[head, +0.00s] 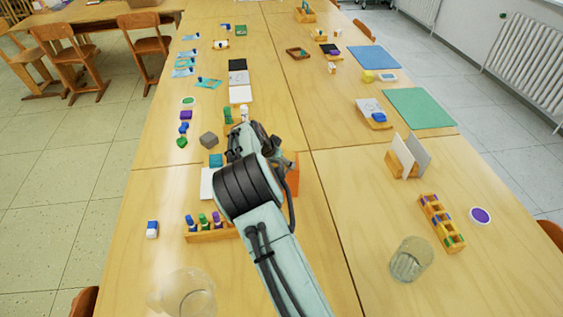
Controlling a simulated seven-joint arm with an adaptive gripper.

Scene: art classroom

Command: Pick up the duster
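I cannot tell for certain which thing is the duster. A small blue and white block (152,229) lies alone near the left table edge, left of my arm. A blue block (379,117) sits at a paper and wooden piece on the right side. My gripper (256,137) is over the middle of the table, pointing away from the camera. My own arm hides the fingers and whatever lies beneath them, so I cannot see whether they hold anything. Small green and white items (228,115) stand just left of the gripper.
A wooden holder with coloured bottles (212,236) stands left of my arm. A grey block (209,140) lies left of the gripper. Two clear glasses (187,294) (410,259), a wooden rack (441,222) and a card stand (406,162) are nearby.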

